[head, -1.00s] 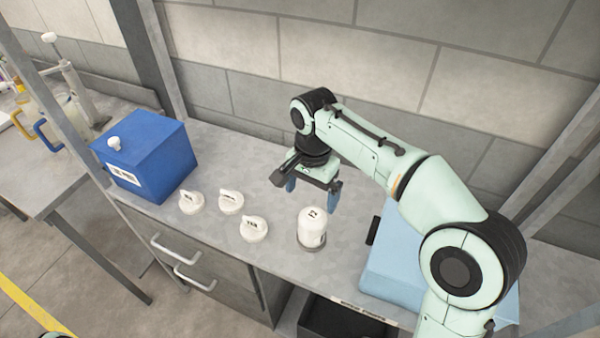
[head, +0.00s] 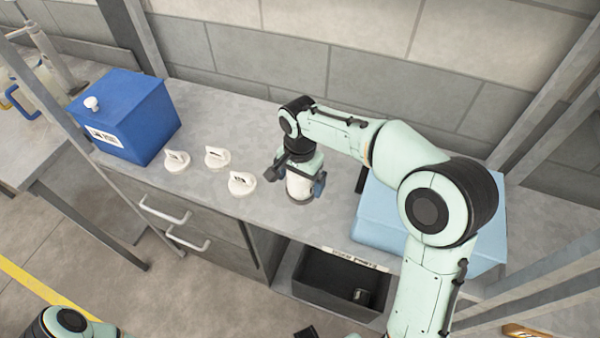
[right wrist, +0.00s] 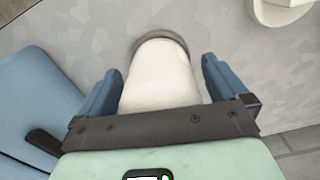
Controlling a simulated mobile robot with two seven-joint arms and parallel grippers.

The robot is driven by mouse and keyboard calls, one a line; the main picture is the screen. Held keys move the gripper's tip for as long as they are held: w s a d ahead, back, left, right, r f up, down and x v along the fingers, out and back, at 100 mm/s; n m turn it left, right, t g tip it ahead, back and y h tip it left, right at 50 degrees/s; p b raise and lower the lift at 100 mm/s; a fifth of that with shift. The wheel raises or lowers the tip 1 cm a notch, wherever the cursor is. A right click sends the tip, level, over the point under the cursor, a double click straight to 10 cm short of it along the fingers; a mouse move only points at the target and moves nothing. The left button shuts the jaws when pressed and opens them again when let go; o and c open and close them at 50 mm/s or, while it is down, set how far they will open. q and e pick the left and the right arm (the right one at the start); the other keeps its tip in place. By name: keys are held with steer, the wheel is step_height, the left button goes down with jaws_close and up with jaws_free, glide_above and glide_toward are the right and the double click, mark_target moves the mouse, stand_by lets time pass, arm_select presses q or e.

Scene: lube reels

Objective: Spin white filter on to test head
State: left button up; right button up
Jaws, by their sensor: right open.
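The white filter (head: 299,189), a white cylinder with a grey rim at its base, stands upright on the grey bench. My right gripper (head: 301,182) is over it, with its blue fingers on either side. In the right wrist view the white filter (right wrist: 162,78) lies between the open fingers, with a gap visible at the right finger. Three white round pieces with raised handles and small labels, (head: 176,160), (head: 217,157) and (head: 242,183), sit left of the filter. I cannot tell which, if any, is the test head. My left gripper is not clearly in view.
A blue box (head: 125,115) with a white knob stands at the bench's left. A light blue case (head: 385,222) lies right of the filter. A dark open bin (head: 335,278) is below the bench edge. The bench behind the white pieces is clear.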

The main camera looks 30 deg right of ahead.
steer(key=c, duration=1.2)
steer(key=m, duration=0.5)
steer(key=shift+w, duration=0.15)
steer(key=shift+c, duration=0.2)
steer(key=m, duration=0.5)
steer(key=shift+w, duration=0.1)
steer(key=shift+m+p, duration=0.3)
steer(key=m, duration=0.5)
steer(key=shift+w+f, duration=0.1)
